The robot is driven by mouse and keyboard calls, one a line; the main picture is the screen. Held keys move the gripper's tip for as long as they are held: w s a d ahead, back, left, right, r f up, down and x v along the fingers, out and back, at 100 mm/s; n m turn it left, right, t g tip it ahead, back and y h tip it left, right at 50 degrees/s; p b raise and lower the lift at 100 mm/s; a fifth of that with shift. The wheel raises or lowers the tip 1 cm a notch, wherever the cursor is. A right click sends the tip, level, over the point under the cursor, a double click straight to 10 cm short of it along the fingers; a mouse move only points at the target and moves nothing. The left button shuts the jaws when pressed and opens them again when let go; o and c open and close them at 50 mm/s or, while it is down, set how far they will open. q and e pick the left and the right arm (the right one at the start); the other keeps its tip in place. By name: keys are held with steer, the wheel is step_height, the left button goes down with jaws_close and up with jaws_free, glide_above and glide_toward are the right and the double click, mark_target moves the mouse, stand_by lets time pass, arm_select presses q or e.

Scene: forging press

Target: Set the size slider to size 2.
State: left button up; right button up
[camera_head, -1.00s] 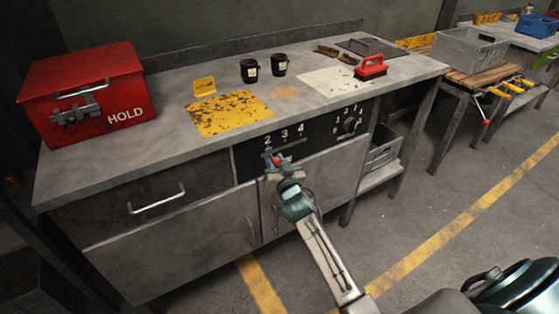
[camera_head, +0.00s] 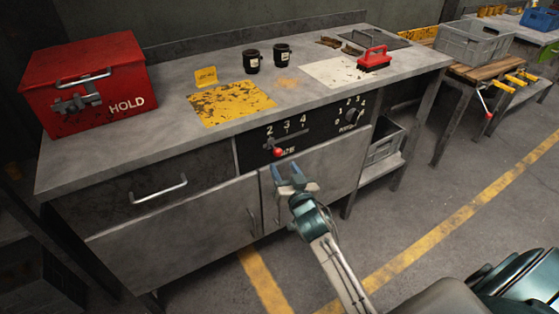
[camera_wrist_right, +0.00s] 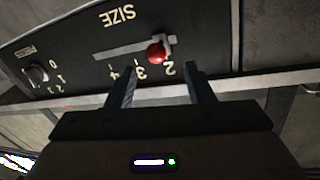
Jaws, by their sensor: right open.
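The size slider's red knob (camera_head: 278,152) sticks out of the black panel (camera_head: 250,156) on the bench front, near the left end of its slot, below the numbers 2, 3 and 4. In the right wrist view, upside down, the red knob (camera_wrist_right: 157,53) appears between the 2 and the 3, closer to the 2. Its grey carriage (camera_wrist_right: 171,43) sits at the slot's end by the 2. My right gripper (camera_head: 290,172) is open and empty, just in front of and below the knob, apart from it. My left gripper is not in view.
A rotary dial (camera_head: 352,116) sits right of the slider on the panel. A cupboard door (camera_head: 325,172) and drawer handle (camera_head: 158,189) are below and left. Floor in front is clear.

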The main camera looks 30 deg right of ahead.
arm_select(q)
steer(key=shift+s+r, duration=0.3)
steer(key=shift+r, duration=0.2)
arm_select(e)
steer(key=s, duration=0.2)
steer(key=shift+s+a, duration=0.2)
steer(key=shift+s, duration=0.1)
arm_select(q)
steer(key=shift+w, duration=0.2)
